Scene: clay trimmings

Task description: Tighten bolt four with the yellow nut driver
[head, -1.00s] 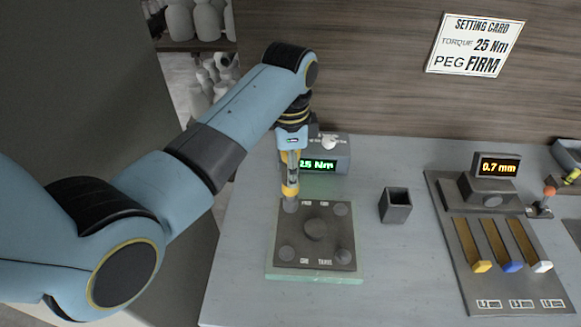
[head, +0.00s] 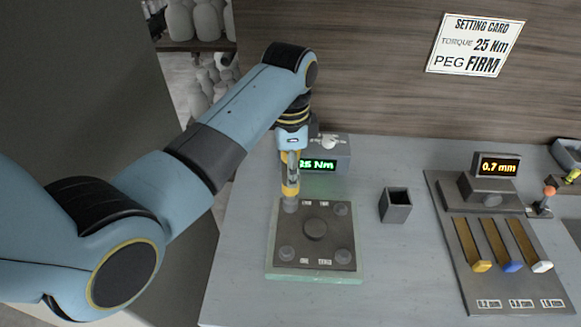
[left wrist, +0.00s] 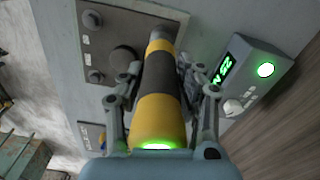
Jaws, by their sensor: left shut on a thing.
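The yellow nut driver (head: 290,187), yellow with a dark band, stands upright in my left gripper (head: 291,168). In the left wrist view the fingers (left wrist: 160,100) are shut around the driver (left wrist: 161,112), and a green light glows at its near end. Its lower end is at the far-left corner bolt (head: 290,205) of a dark plate (head: 314,232); that bolt is mostly hidden by it. The other corner bolts (head: 341,208) and a larger centre boss show. The plate's small labels are hard to read. My right gripper is not in view.
A box with a green 25 Nm display (head: 335,151) stands behind the plate, its lamp (left wrist: 265,70) lit green. An empty dark holder (head: 396,206) is to the right. Farther right are a 0.7 mm display (head: 497,165), three coloured-ended sliders and a small lever (head: 541,204).

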